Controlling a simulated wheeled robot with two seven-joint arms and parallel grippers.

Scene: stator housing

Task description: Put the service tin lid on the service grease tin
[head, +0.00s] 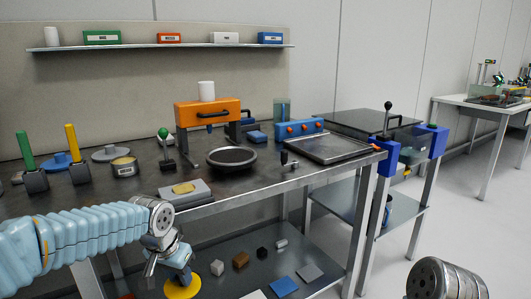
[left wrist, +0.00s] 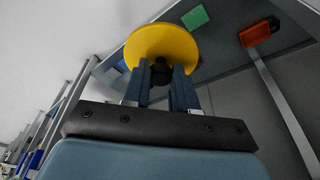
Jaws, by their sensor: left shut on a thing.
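My left gripper (head: 180,271) hangs in front of the workbench's front edge, below the tabletop. It is shut on the dark knob of a round yellow disc, which looks like the service tin lid (head: 183,288). The left wrist view shows the yellow lid (left wrist: 161,45) beyond the fingertips (left wrist: 162,75), with its knob between them. A short round metal tin, apparently the service grease tin (head: 124,168), stands on the bench at left with a yellowish top and no lid on it. My right gripper is out of view; only part of my right arm shows at lower right.
A grey block with a yellow patch (head: 186,191) lies near the bench's front edge. Behind the tin are a grey knobbed disc (head: 110,153) and a blue knobbed disc (head: 60,162). Green and yellow handles (head: 73,142) stand at left. Small blocks (head: 240,260) lie on the lower shelf.

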